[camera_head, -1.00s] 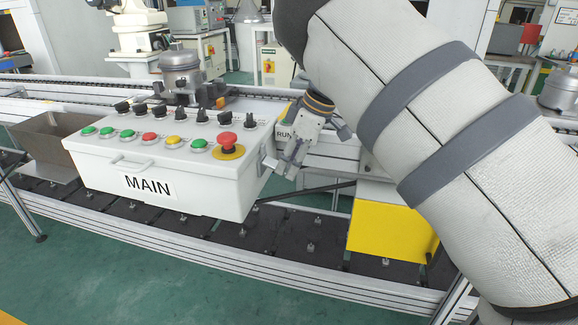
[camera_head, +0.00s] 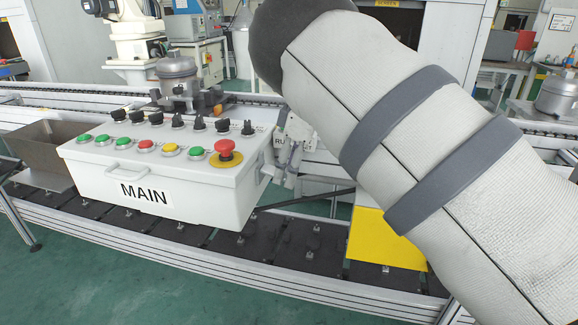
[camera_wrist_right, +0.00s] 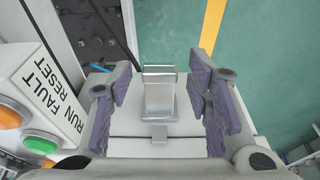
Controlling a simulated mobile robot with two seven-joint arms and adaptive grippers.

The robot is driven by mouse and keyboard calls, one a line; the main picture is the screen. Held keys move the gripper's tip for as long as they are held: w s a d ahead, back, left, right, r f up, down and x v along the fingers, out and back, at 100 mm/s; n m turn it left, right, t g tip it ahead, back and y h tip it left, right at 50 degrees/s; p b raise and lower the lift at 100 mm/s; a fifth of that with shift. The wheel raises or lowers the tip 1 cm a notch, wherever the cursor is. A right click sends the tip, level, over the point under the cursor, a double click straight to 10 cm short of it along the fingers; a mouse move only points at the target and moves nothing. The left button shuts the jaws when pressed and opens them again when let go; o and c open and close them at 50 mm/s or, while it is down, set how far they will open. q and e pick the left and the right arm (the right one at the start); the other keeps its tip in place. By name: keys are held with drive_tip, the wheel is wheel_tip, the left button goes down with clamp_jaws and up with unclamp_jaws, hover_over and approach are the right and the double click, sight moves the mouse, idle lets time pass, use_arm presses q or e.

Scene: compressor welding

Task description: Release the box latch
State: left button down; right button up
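The white MAIN control box (camera_head: 160,180) has a lid with buttons and black switches. Its metal latch (camera_wrist_right: 159,92) is on the box's right side and shows in the right wrist view between my fingers. My right gripper (camera_wrist_right: 161,82) is open, with one purple-padded finger on each side of the latch and a gap visible on both sides. In the head view the right gripper (camera_head: 282,168) is beside the box's right end, partly hidden by my forearm, and the latch there is mostly covered. My left gripper is not in view.
A red emergency stop (camera_head: 225,149) on a yellow ring sits at the lid's right corner. A RUN/FAULT/RESET button box (camera_wrist_right: 50,90) stands close to the gripper's left in the wrist view. A yellow block (camera_head: 385,238) is right of the box, and a metal bin (camera_head: 45,150) is left.

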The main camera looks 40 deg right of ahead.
drive_tip(key=v, duration=1.2)
